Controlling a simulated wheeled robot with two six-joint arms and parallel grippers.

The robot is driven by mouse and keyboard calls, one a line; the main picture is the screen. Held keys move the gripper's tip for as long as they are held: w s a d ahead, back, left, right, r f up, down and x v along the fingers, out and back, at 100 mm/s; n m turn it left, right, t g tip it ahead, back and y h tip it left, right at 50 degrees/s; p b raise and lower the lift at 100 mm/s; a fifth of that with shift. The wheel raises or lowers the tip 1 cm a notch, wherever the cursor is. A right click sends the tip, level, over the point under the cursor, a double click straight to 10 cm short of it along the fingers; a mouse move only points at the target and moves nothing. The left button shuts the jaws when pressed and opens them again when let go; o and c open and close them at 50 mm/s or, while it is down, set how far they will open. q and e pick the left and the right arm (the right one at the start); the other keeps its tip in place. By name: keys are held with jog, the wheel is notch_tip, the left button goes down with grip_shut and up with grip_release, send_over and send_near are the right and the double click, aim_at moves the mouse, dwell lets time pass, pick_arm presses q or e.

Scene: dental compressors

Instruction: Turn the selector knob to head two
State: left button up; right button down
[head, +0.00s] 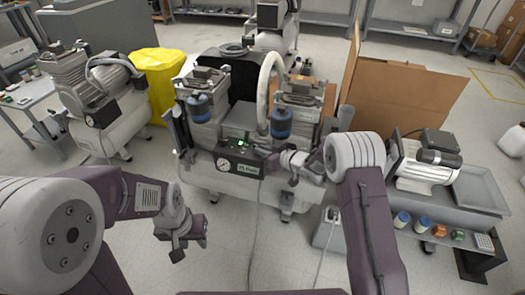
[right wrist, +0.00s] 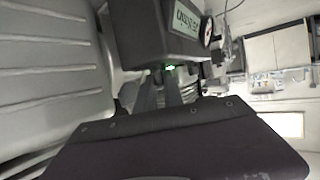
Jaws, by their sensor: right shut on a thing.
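The two-head dental compressor (head: 205,178) stands at the centre of the head view. Its dark control box (head: 238,163) has a round gauge and a lit green light; the box also shows at the top of the right wrist view (right wrist: 160,30). My right gripper (head: 262,152) reaches the right side of this box. In the right wrist view its fingers (right wrist: 166,88) are shut on a small part at the box, likely the selector knob, which they hide. The knob's position cannot be read. My left gripper (head: 190,249) hangs low at the left, empty, its fingers apart.
Another compressor (head: 95,95) and a yellow-covered bin (head: 160,75) stand at the left. A large cardboard box (head: 405,100) is behind right. A grey cart (head: 440,205) with a motor and small jars stands at the right. A cable hangs below the control box.

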jog(key=m+h+b, duration=0.1)
jog(key=m+t+h, duration=0.1)
jog(key=a+m+t+h+b, duration=0.1)
jog(key=shift+s+f+b, duration=0.2)
jog(key=shift+s+b, duration=0.1)
jog(key=shift+b, duration=0.05)
jog(key=shift+r+m+h, duration=0.1)
jog(key=shift+m+h, duration=0.5)
jog(key=shift+m, duration=0.1)
jog(key=shift+a+r+m+t+h, duration=0.1)
jog(key=shift+a+m+t+h, duration=0.05)
jog(key=shift+m+t+h, duration=0.3)
jog(key=m+h+p, duration=0.1)
jog(key=p, duration=0.1)
jog(key=m+h+p, duration=0.3)
jog(key=h+p, duration=0.1)
jog(key=p, duration=0.1)
jog(key=shift+a+r+m+h, duration=0.25)
jog(key=shift+a+r+m, duration=0.05)
jog(key=shift+a+m, duration=0.1)
jog(key=shift+w+a+f+m+h+p, duration=0.1)
jog(key=shift+f+m+h+p, duration=0.1)
jog(key=shift+m+h+p, duration=0.8)
jog(key=c, duration=1.5)
grip_release()
jog(key=shift+o, duration=0.2)
jog(key=shift+p, duration=0.3)
